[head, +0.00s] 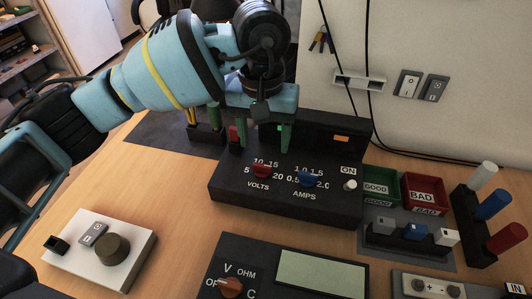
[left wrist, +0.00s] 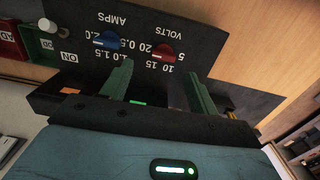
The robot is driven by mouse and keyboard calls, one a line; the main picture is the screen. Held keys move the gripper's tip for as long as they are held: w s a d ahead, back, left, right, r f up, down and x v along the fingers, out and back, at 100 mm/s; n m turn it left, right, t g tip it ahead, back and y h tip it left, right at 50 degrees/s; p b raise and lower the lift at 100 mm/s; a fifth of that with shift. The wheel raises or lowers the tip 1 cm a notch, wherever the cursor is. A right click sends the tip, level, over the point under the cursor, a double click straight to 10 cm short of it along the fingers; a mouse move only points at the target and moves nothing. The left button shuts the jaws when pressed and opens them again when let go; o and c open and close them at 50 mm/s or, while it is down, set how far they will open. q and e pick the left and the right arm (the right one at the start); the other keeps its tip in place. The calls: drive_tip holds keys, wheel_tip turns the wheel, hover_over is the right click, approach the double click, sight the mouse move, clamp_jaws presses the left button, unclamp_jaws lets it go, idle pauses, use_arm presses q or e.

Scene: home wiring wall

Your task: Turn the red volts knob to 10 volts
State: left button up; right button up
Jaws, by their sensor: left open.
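The red volts knob (head: 262,171) sits on the sloped front of the black power supply (head: 225,193), with 5, 10, 15 and 20 printed around it. It also shows in the left wrist view (left wrist: 165,50). I cannot tell surely which number its pointer faces. My left gripper (head: 264,143) is open and empty, above and behind the knob, its green fingers pointing down. In the left wrist view the knob lies beyond the gap between the fingertips (left wrist: 157,76), apart from both. My right gripper is not in view.
The blue amps knob (head: 307,179) and a white ON button (head: 350,185) are right of the volts knob. A green bin (head: 381,187) and red bin (head: 426,194) stand further right. A multimeter (head: 245,262) lies in front. A white box with a dark dial (head: 112,249) is front left.

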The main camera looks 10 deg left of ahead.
sight(262, 165)
use_arm(q)
drive_tip(key=shift+w+a+r, duration=0.25)
drive_tip(key=shift+a+r, duration=0.05)
drive_tip(key=shift+a, duration=0.05)
drive_tip(key=shift+s+f, duration=0.1)
drive_tip(key=shift+f, duration=0.2)
wheel_tip(262, 165, down, 7)
drive_tip(key=shift+f, duration=0.15)
drive_tip(key=c, duration=1)
